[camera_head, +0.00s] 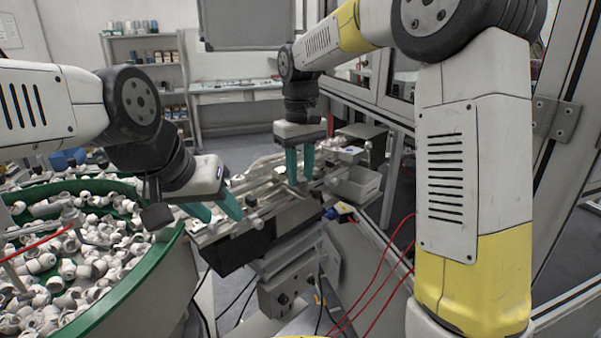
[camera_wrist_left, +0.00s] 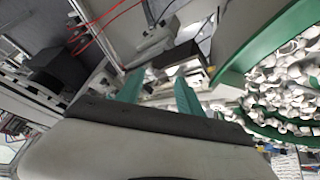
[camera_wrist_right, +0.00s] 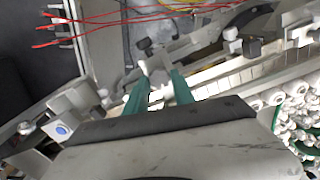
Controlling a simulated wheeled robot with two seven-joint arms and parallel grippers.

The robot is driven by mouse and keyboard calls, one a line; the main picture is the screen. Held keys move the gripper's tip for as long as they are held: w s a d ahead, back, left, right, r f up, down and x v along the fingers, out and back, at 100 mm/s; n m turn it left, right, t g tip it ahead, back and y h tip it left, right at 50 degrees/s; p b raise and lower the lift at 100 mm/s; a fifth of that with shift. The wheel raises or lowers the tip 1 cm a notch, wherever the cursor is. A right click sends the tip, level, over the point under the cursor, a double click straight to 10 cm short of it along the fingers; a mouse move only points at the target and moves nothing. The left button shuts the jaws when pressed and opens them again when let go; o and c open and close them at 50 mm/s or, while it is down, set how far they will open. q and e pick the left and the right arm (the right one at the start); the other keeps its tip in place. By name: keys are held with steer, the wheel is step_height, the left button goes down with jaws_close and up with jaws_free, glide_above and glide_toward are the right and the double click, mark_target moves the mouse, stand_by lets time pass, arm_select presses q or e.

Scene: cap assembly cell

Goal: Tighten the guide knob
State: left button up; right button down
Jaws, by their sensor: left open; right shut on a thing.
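A guide rail assembly (camera_head: 270,192) runs along the machine in the head view. My right gripper (camera_head: 299,184) points down at its far part, fingers close together. In the right wrist view, the right gripper (camera_wrist_right: 160,78) is shut on a small pale part (camera_wrist_right: 157,66) at the rail, which looks like the guide knob; the fingers hide much of it. A dark knob (camera_wrist_right: 145,46) shows just beyond the fingertips. My left gripper (camera_head: 226,219) is open and empty near the rail's near left end. It also shows open in the left wrist view (camera_wrist_left: 155,82).
A round green-rimmed feeder bowl (camera_head: 150,268) full of white and grey caps (camera_head: 60,265) stands at the left. A small pale bin (camera_head: 356,186) sits right of the rail. Red cables (camera_head: 375,285) hang at the right, beside a metal frame.

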mark_target(300, 178)
steer(key=c, duration=1.1)
jaws_free()
steer(key=shift+o, duration=0.2)
steer(key=shift+r, duration=0.1)
step_height(300, 178, up, 8)
steer(key=shift+f, duration=0.15)
